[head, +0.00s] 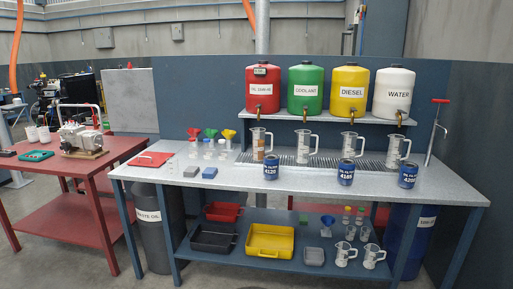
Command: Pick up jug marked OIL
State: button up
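Several clear jugs with handles stand upright in a row at the back of the grey workbench (330,185). The leftmost jug (258,145) stands below the red OIL tank (263,88) and looks brownish inside. Further right are a second jug (303,147) under the green COOLANT tank (306,87), a third jug (349,146) under the yellow DIESEL tank (350,90), and a fourth jug (395,151) under the white WATER tank (394,93). Markings on the jugs are too small to read, so I cannot tell which is marked OIL. My gripper is not in view.
Blue filter cans (271,167) stand in front of the jugs. Colored funnels (211,133) and small bottles are at the left. The lower shelf holds a yellow tray (270,240), black tray (213,238) and more jugs (346,253). A red table (90,165) stands left.

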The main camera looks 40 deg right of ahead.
aim_at(259, 134)
jog(key=z, duration=0.1)
jog(key=i, duration=1)
jog(key=z, duration=0.3)
